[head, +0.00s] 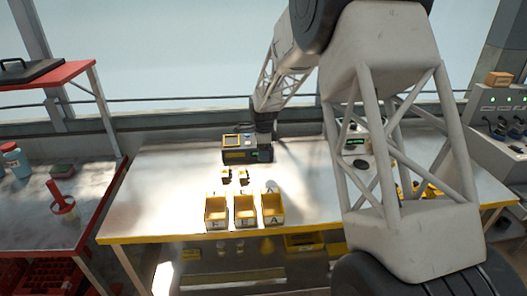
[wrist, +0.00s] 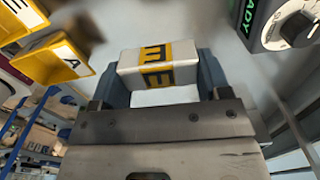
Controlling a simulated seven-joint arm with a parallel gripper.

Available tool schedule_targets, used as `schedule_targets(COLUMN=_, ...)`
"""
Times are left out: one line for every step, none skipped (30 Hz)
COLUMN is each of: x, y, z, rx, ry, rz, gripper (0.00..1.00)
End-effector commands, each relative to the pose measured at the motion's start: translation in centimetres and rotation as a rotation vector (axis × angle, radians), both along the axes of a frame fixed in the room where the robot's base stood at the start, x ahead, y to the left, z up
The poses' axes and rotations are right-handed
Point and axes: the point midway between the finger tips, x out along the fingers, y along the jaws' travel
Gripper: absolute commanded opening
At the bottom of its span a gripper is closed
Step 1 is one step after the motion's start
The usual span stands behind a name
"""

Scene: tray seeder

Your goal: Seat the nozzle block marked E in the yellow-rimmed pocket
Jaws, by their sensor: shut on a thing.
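My gripper (wrist: 160,72) is shut on a white nozzle block (wrist: 130,62) with a yellow label and a black E, seen in the wrist view. The block sits between both fingers. In the head view my gripper (head: 264,135) is at the right end of the dark seeder (head: 240,157), and the block cannot be made out there. The yellow-rimmed pocket (head: 231,135) is on the seeder's top, to the left of my gripper. In the wrist view the pocket does not show, but a dark panel (wrist: 262,25) with green READY text and a knob does.
Three yellow bins (head: 216,224) (head: 245,222) (head: 272,219) line the bench's front; one is marked A. A red-topped shelf (head: 60,75) stands left. The bench's left part is clear.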

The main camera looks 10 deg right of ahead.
Motion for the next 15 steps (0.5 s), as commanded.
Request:
schedule_targets(x=0.1, y=0.0, z=0.0, rx=0.000, ry=0.000, rz=0.000, gripper=0.43)
schedule_targets(x=0.1, y=0.1, z=0.0, rx=0.000, ry=0.000, rz=0.000, gripper=0.43)
schedule_targets(x=0.2, y=0.1, z=0.1, rx=0.000, ry=-0.001, rz=0.001, gripper=0.43)
schedule_targets(x=0.3, y=0.2, z=0.1, rx=0.000, ry=-0.001, rz=0.001, gripper=0.43)
schedule_targets(x=0.4, y=0.2, z=0.2, rx=0.000, ry=-0.001, rz=0.002, gripper=0.43)
schedule_targets(x=0.6, y=0.3, z=0.2, rx=0.000, ry=-0.001, rz=0.002, gripper=0.43)
schedule_targets(x=0.8, y=0.4, z=0.3, rx=0.000, ry=-0.001, rz=0.003, gripper=0.43)
schedule_targets(x=1.1, y=0.5, z=0.3, rx=0.000, ry=0.000, rz=0.004, gripper=0.43)
schedule_targets(x=1.4, y=0.7, z=0.4, rx=0.000, ry=0.000, rz=0.005, gripper=0.43)
schedule_targets(x=1.7, y=0.9, z=0.5, rx=0.000, ry=-0.001, rz=0.006, gripper=0.43)
schedule_targets(x=2.1, y=1.1, z=0.6, rx=0.000, ry=-0.001, rz=0.008, gripper=0.43)
schedule_targets(x=2.6, y=1.3, z=0.9, rx=0.000, ry=-0.002, rz=0.009, gripper=0.43)
schedule_targets(x=3.0, y=1.5, z=1.0, rx=0.000, ry=-0.001, rz=0.011, gripper=0.43)
schedule_targets(x=3.4, y=1.7, z=1.0, rx=0.000, ry=0.000, rz=0.012, gripper=0.43)
schedule_targets(x=4.0, y=2.1, z=1.2, rx=0.000, ry=0.000, rz=0.015, gripper=0.43)
